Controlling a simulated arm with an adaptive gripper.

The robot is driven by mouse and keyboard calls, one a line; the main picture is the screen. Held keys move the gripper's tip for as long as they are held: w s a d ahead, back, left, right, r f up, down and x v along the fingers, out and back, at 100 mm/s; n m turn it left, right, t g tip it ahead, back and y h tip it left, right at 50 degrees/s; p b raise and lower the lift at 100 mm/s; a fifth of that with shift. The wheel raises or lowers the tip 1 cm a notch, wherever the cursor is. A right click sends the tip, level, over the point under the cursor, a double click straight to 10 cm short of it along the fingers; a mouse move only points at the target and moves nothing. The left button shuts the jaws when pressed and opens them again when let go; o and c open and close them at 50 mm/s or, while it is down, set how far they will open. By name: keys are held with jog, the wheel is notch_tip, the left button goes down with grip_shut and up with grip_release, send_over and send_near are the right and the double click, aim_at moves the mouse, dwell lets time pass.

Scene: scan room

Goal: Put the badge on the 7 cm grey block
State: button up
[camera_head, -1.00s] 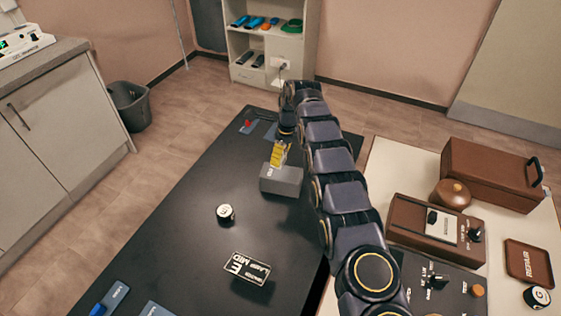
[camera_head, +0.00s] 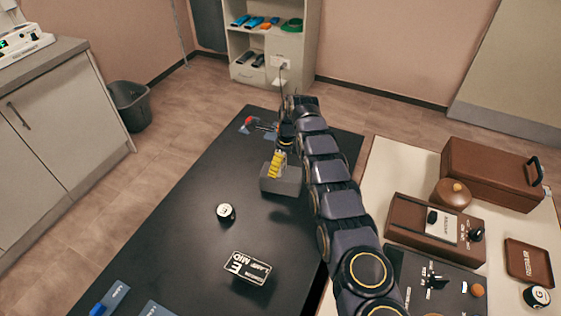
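The grey block (camera_head: 283,180) stands on the dark table, left of my arm. My gripper (camera_head: 275,170), with yellow parts at its end, is over the block's back left part, close to its top. I cannot tell from this view whether it touches the block. Whether its fingers are open or shut, or hold anything, is too small to tell. I cannot make out the badge for certain; it may be hidden at the gripper. A black plate with white lettering (camera_head: 247,268) lies at the front of the table.
A small round black-and-white piece (camera_head: 226,212) stands on the dark table (camera_head: 175,230). A red-tipped item (camera_head: 250,122) lies at its far end. Right of my arm, a pale table holds a brown box (camera_head: 490,172), a round pot (camera_head: 450,194) and a brown tray (camera_head: 530,263).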

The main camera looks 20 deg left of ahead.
notch_tip(320, 180, up, 12)
jog(key=d, duration=0.2)
jog(key=s+d+r+n+h, duration=0.1)
jog(key=s+d+r+n, duration=0.3)
jog(key=s+d+r, duration=0.45)
jog(key=s+d+r+n, duration=0.3)
jog(key=d+r+n, duration=0.15)
jog(key=d, duration=0.65)
jog(key=s+d+n, duration=0.4)
jog(key=s+d, duration=0.2)
jog(key=s, duration=0.8)
jog(key=s+d+f+n+g, duration=0.1)
jog(key=s+d+n, duration=0.4)
jog(key=s, duration=0.8)
jog(key=shift+s+d+f+g+h, duration=0.15)
jog(key=shift+s+d+g+h, duration=0.2)
jog(key=shift+d, duration=0.75)
jog(key=shift+n, duration=0.25)
